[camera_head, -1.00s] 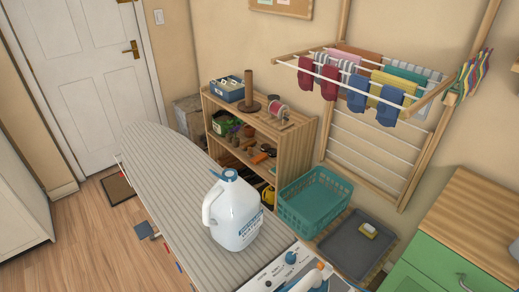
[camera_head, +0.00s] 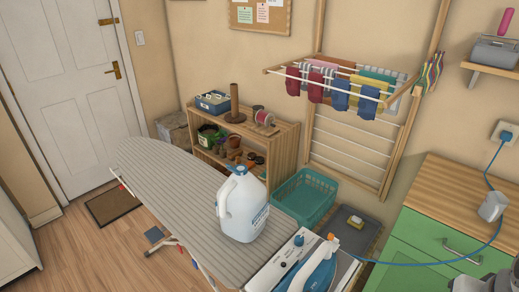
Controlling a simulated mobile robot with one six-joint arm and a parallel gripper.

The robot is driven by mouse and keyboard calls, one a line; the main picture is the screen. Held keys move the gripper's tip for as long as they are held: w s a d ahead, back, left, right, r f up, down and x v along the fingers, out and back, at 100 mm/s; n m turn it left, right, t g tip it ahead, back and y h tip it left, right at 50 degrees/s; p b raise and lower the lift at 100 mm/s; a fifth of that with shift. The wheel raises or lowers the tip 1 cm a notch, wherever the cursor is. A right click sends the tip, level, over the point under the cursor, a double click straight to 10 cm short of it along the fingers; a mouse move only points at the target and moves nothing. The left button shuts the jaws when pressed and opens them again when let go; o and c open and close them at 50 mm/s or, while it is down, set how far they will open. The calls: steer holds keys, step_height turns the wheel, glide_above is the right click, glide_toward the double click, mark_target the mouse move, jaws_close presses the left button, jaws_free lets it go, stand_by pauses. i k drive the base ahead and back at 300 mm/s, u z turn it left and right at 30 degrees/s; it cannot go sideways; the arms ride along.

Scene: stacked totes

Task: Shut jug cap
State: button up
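A white jug (camera_head: 242,208) with a handle on its left and blue lettering stands upright on the striped ironing board (camera_head: 170,190). Its small blue cap (camera_head: 238,170) is at the top of the neck. The cap is too small here to tell whether its lid is up or down. My gripper is not clearly in view, so its distance from the jug and its opening do not show.
A blue and white iron (camera_head: 318,268) stands close in front of the jug on the right. Its blue cord (camera_head: 430,263) runs right. A teal basket (camera_head: 303,198) is behind the jug. A wooden shelf (camera_head: 285,150) stands beyond the board. The board's left part is clear.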

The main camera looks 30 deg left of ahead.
mark_target(229, 168)
steer(key=u, duration=1.35)
steer(key=k, duration=0.15)
steer(key=u, duration=2.4)
steer(key=k, duration=1.85)
steer(key=z, duration=1.25)
steer(key=i, duration=1.65)
steer(key=u, duration=0.1)
